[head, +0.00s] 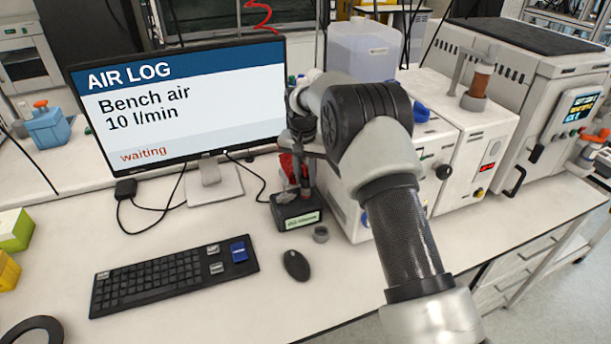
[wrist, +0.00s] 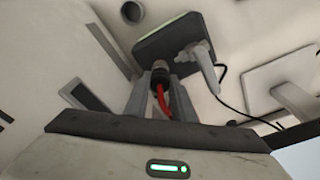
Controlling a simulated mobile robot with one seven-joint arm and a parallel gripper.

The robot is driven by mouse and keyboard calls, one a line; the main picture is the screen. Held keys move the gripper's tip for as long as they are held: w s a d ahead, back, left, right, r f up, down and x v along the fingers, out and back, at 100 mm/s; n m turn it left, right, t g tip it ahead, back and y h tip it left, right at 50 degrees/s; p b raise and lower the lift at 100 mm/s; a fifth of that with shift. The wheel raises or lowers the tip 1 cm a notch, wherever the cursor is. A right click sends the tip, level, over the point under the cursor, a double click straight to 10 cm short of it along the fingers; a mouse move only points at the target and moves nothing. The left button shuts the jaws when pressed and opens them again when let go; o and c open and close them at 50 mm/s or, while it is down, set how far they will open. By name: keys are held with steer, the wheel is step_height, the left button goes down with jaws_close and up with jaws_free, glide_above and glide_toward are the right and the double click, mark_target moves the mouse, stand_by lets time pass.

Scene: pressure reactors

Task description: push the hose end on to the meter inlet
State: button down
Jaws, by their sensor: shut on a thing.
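My gripper (wrist: 160,80) is shut on the red hose (wrist: 164,103) just behind its dark, ringed hose end (wrist: 159,68). The hose end points at a dark block with a green edge, the meter's base by its look (wrist: 148,44). Whether it touches the inlet is hidden. A pale grey fitting (wrist: 198,62) with a black cable stands on the block, right of the hose end. In the head view the black block (head: 297,215) with a pale label stands on the bench below my arm. Some red hose (head: 288,166) shows there; my wrist hides the inlet.
A monitor (head: 190,95) reading "Bench air 10 l/min, waiting" stands left. A keyboard (head: 172,280), a mouse (head: 296,265) and a small grey ring (head: 320,234) lie in front. White instruments (head: 455,145) stand close on the right. The front bench is mostly clear.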

mark_target(306, 177)
steer(key=shift+f, duration=0.2)
stand_by(0.5)
steer(key=c, duration=0.9)
jaws_free()
steer(key=shift+c, duration=0.2)
steer(key=shift+r, duration=0.1)
steer(key=shift+r+p, duration=2)
steer(key=shift+r, duration=1.5)
